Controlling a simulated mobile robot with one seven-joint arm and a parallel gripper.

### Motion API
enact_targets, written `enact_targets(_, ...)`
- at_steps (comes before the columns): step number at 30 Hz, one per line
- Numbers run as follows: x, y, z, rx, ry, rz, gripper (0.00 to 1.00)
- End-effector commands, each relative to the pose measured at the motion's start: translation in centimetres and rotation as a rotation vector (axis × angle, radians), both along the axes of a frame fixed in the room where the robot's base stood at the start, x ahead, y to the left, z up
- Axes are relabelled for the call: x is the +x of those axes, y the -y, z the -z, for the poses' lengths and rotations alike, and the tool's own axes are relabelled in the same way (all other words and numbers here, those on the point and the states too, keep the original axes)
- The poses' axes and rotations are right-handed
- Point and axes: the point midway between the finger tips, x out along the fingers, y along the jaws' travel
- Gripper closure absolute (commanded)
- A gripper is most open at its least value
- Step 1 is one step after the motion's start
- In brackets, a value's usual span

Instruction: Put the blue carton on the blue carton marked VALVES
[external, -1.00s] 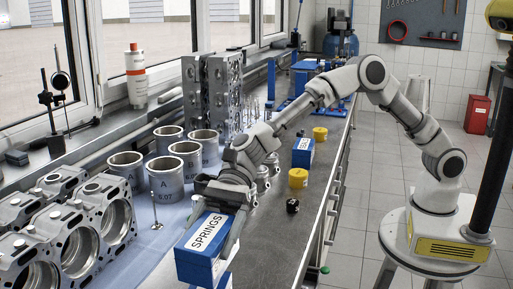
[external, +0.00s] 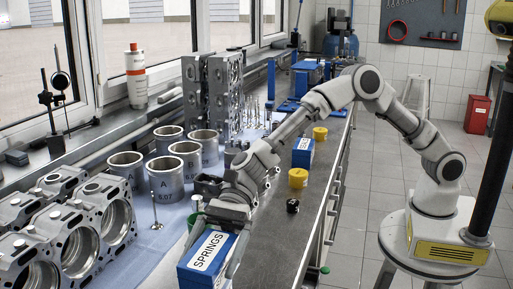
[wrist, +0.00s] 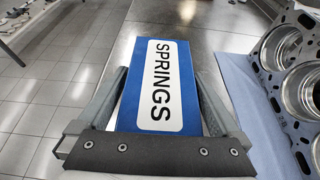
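A blue carton with a white label reading SPRINGS (external: 207,262) is between the fingers of my gripper (external: 232,232). In the wrist view my gripper (wrist: 160,75) has one finger along each side of the SPRINGS carton (wrist: 185,100), close against it. The label faces the wrist camera. What is directly under the carton is hidden. No VALVES marking is readable. Another blue carton with a white label (external: 303,152) stands farther back on the bench, its lettering too small to read.
Yellow pots (external: 298,178) and a small black part (external: 292,206) stand near the bench edge. Steel cylinder liners (external: 166,178) and an engine block (external: 75,245) are on the left.

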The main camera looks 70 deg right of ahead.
Motion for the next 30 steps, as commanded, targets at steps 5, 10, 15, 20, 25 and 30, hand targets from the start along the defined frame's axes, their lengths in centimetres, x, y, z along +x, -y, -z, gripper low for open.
enact_targets(5, 0.1, 0.4, -0.6, 0.0, 0.0, 0.001, 0.0)
enact_targets(10, 0.1, 3.2, -1.7, 0.0, 0.0, 0.003, 0.0)
enact_targets(15, 0.1, 6.7, -3.2, 0.0, 0.002, 0.004, 0.0)
enact_targets(20, 0.1, 9.3, -4.3, 0.0, 0.002, 0.002, 0.0)
enact_targets(25, 0.0, 10.8, -4.8, 0.0, 0.001, 0.001, 0.0)
enact_targets(30, 0.0, 11.1, -4.9, 0.0, 0.001, 0.0, 0.0)
